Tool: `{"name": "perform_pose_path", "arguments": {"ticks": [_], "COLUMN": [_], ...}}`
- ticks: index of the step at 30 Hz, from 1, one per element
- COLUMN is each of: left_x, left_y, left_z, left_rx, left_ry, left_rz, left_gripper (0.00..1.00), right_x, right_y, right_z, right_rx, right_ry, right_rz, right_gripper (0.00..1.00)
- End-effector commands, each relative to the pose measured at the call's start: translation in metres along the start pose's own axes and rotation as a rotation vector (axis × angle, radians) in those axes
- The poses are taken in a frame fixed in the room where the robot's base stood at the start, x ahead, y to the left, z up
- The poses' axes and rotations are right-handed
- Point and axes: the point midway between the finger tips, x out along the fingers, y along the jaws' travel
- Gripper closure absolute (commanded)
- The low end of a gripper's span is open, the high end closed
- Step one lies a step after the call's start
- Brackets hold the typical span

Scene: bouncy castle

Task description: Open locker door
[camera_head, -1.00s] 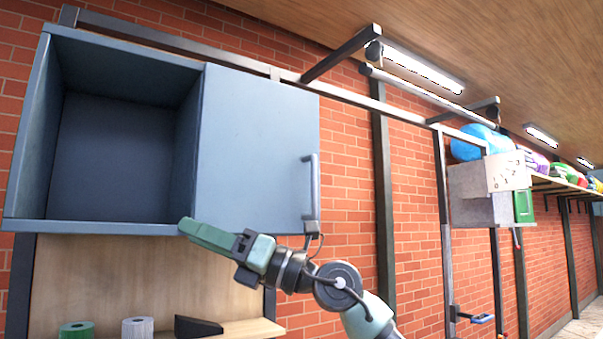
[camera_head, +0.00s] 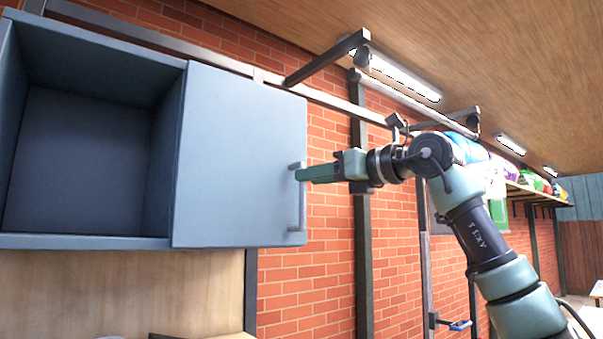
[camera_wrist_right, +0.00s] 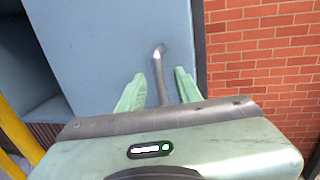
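The locker is a blue-grey wall cabinet (camera_head: 85,243). Its left compartment is open and empty. A flat door (camera_head: 235,150) covers the right part and looks closed. A vertical grey bar handle (camera_head: 302,212) sits near the door's right edge. My right gripper (camera_head: 299,175) reaches in from the right, with its green fingers at the handle. In the right wrist view, the fingers (camera_wrist_right: 158,93) are apart, one on each side of the handle (camera_wrist_right: 160,70), with small gaps visible. My left gripper is not in view.
A brick wall (camera_head: 330,250) lies right of the locker, with dark vertical posts (camera_head: 362,270). A metal rail and bracket (camera_head: 325,60) run above, near a ceiling lamp (camera_head: 400,75). A wooden panel (camera_head: 120,295) is below the locker.

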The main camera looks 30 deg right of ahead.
Motion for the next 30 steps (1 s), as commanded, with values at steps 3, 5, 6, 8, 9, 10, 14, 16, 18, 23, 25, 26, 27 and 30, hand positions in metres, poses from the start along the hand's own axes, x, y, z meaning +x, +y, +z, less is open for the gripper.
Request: {"name": "perform_pose_path", "arguments": {"ticks": [3,5,6,8,9,10,14,16,18,23,25,26,27,30], "left_x": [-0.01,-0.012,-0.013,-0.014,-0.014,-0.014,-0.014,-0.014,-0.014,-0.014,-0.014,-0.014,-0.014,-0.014], "left_y": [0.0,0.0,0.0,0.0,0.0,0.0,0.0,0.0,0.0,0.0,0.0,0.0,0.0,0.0], "left_z": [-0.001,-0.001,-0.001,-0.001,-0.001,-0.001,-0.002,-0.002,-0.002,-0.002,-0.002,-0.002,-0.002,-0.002], "left_rx": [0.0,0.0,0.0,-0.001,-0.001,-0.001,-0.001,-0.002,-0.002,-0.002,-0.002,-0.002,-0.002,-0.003], "left_ry": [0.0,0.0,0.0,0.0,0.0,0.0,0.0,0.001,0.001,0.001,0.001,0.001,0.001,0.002], "left_rz": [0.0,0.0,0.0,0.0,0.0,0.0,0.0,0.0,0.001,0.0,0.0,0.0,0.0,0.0], "left_gripper": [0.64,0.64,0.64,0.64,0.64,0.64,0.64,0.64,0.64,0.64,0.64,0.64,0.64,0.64], "right_x": [0.019,0.025,0.028,0.032,0.033,0.034,0.034,0.034,0.034,0.034,0.034,0.034,0.034,0.034], "right_y": [0.001,0.0,0.0,0.0,0.0,0.0,0.001,0.001,0.001,0.001,0.001,0.001,0.001,0.001], "right_z": [0.002,0.002,0.002,0.001,0.001,0.0,0.0,0.0,0.0,0.0,0.0,0.0,0.0,0.0], "right_rx": [0.0,0.001,0.001,0.0,0.0,0.0,0.0,0.0,0.0,0.0,0.0,0.0,0.0,0.0], "right_ry": [0.003,0.002,0.001,0.001,0.0,0.0,-0.001,-0.001,-0.001,-0.001,-0.001,-0.001,-0.001,-0.001], "right_rz": [0.001,0.001,0.001,0.001,0.001,0.001,0.001,0.001,0.001,0.001,0.001,0.001,0.001,0.001], "right_gripper": [0.66,0.66,0.66,0.66,0.66,0.66,0.66,0.66,0.77,1.0,1.0,1.0,1.0,1.0]}}
